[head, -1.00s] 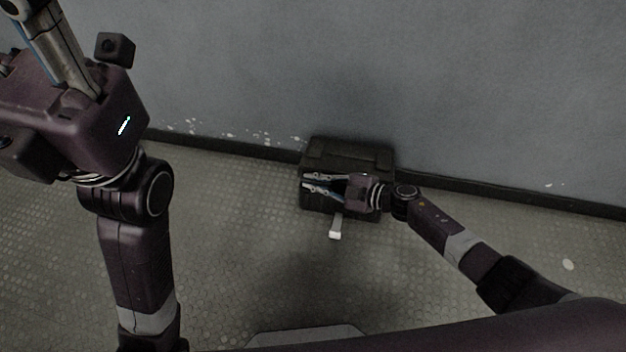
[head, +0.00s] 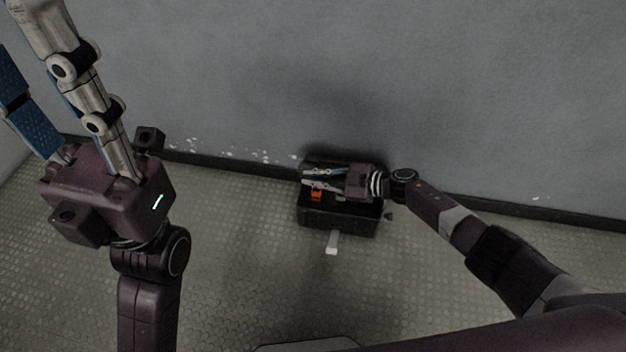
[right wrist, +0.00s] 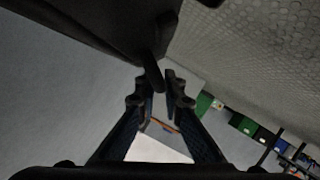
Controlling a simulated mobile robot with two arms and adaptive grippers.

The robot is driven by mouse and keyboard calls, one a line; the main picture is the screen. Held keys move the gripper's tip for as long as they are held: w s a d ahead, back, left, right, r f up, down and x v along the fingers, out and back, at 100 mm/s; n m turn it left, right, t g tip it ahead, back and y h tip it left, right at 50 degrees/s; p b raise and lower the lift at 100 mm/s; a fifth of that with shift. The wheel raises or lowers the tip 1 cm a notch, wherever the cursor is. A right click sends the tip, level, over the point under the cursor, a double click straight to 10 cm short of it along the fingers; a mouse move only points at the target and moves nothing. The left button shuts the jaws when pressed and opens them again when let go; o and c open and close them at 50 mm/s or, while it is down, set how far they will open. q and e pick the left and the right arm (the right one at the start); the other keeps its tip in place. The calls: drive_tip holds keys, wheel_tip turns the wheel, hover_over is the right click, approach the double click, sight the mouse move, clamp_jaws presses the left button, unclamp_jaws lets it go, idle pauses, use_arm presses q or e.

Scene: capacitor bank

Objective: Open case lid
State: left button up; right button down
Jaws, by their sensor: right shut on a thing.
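The dark case (head: 340,219) stands on the floor against the wall, with its inside showing. Its lid (head: 320,161) is raised at the back, partly hidden behind my right gripper (head: 304,178). In the right wrist view, the fingers of my right gripper (right wrist: 160,88) close on a dark bar-like part of the lid (right wrist: 153,68). An orange item (head: 316,195) shows inside the case, below the fingers. My left gripper (head: 40,85) is at the upper left, far from the case. Its fingers are spread, with their tips cut off by the picture edge.
The grey wall (head: 450,90) rises directly behind the case, with a dark skirting strip along the floor. A small pale piece (head: 332,242) lies in front of the case. The textured floor (head: 240,250) around it is otherwise clear.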

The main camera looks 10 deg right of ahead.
drive_tip(key=shift+w+d+r, duration=0.15)
drive_tip(key=shift+w+d, duration=0.05)
drive_tip(key=shift+w, duration=0.15)
drive_tip(key=c, duration=2.3)
unclamp_jaws()
drive_tip(key=shift+s, duration=0.15)
drive_tip(key=v, duration=1.1)
drive_tip(key=shift+s+d, duration=0.25)
drive_tip(key=shift+d, duration=0.05)
